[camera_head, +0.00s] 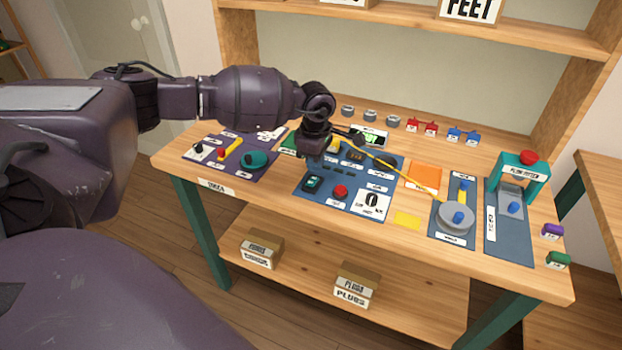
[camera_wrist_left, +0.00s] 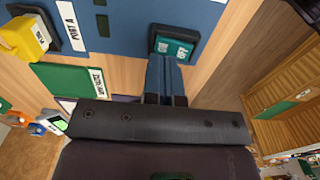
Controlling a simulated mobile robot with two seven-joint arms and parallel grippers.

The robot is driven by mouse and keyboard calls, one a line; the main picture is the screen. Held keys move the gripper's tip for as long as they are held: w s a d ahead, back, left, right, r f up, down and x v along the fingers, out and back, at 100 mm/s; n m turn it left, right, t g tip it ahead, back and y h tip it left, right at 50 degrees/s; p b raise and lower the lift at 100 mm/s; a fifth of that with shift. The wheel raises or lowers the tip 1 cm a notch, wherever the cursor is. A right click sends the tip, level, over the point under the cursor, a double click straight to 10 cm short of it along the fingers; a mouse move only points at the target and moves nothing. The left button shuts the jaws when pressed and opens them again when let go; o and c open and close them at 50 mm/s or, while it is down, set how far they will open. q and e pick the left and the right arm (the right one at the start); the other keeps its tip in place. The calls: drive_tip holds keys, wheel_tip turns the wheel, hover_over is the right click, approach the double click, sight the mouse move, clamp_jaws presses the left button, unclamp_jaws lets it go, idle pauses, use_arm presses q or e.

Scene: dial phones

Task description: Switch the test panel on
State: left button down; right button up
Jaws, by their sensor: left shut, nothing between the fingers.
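The test panel (camera_head: 352,206) is a blue board in the middle of the bench, with a green rocker switch (camera_head: 313,184), a red button (camera_head: 340,191) and a black knob on a white plate (camera_head: 372,200). In the left wrist view the green switch (camera_wrist_left: 174,45) sits in a dark frame and has small white lettering. My left gripper (camera_head: 314,167) points down over the panel, just behind the switch in the head view. In the wrist view the shut, empty fingertips (camera_wrist_left: 165,62) are right at the switch's edge; I cannot tell whether they touch it.
A yellow cable runs from the panel to a grey disc (camera_head: 456,218) at the right. A purple board (camera_head: 227,160) with a lever and green knob lies left. A teal frame (camera_head: 524,165) with a red top stands right. Red and blue clips line the back.

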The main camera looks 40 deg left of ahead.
sight(315, 177)
use_arm(q)
drive_tip(key=shift+r+p, duration=0.55)
drive_tip(key=shift+r, duration=1.7)
use_arm(e)
drive_tip(key=r, duration=0.1)
drive_tip(key=w+r, duration=0.1)
drive_tip(key=shift+w+a+r, duration=0.1)
drive_tip(key=shift+a+r, duration=0.05)
drive_tip(key=shift+r, duration=0.25)
